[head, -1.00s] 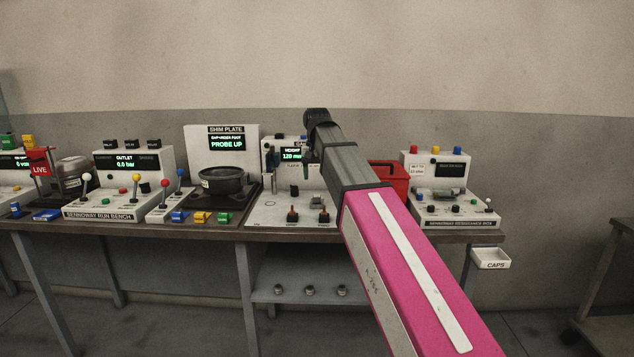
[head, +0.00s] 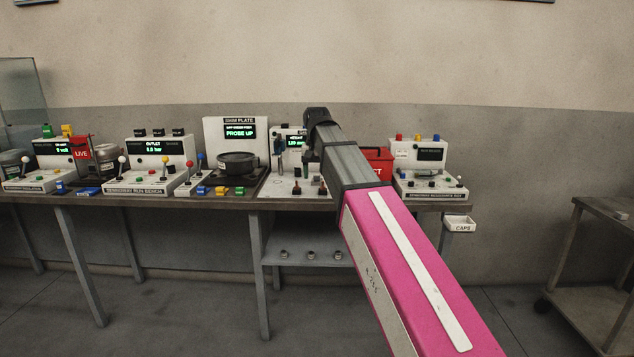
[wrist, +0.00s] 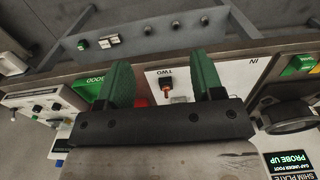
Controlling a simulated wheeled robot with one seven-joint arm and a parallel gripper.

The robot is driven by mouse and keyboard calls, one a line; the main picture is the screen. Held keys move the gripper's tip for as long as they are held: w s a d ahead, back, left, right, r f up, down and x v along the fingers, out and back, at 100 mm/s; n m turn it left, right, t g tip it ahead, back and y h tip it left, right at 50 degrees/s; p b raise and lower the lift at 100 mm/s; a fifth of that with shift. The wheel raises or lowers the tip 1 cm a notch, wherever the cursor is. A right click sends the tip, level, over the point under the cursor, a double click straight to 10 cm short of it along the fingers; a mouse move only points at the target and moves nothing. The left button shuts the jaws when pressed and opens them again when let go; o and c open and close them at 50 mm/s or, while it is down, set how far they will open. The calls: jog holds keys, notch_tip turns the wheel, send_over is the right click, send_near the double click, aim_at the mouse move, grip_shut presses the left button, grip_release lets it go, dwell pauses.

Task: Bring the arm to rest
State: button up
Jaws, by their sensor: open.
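My arm (head: 395,255), with a pink link and a grey section, reaches up and forward from the lower right in the head view. Its far end is in front of the bench, and the gripper's fingers are hard to make out there. In the wrist view my gripper (wrist: 160,85) shows two green fingers standing apart with nothing held between them. Whether the fingers are close to that panel I cannot tell.
The bench (head: 100,201) carries the shim plate station (head: 222,128), run bench box (head: 150,188), a red bin (head: 380,158) and a resistance box (head: 435,190). A caps tray (head: 459,224) hangs at its right end. A cart (head: 600,290) stands right. Floor between is clear.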

jog(key=s+d+f, duration=0.2)
jog(key=d+f, duration=0.2)
jog(key=f, duration=0.4)
jog(key=s+d+f, duration=0.2)
jog(key=d+f, duration=0.1)
jog(key=f, duration=0.5)
jog(key=s+d+f, duration=0.3)
jog(key=d+f, duration=0.1)
jog(key=f, duration=0.5)
jog(key=s+d+f, duration=0.4)
jog(key=s+f, duration=0.2)
jog(key=f, duration=0.2)
jog(key=s+d+f, duration=0.4)
jog(key=s+f, duration=0.2)
jog(key=f, duration=0.2)
jog(key=shift+f, duration=0.2)
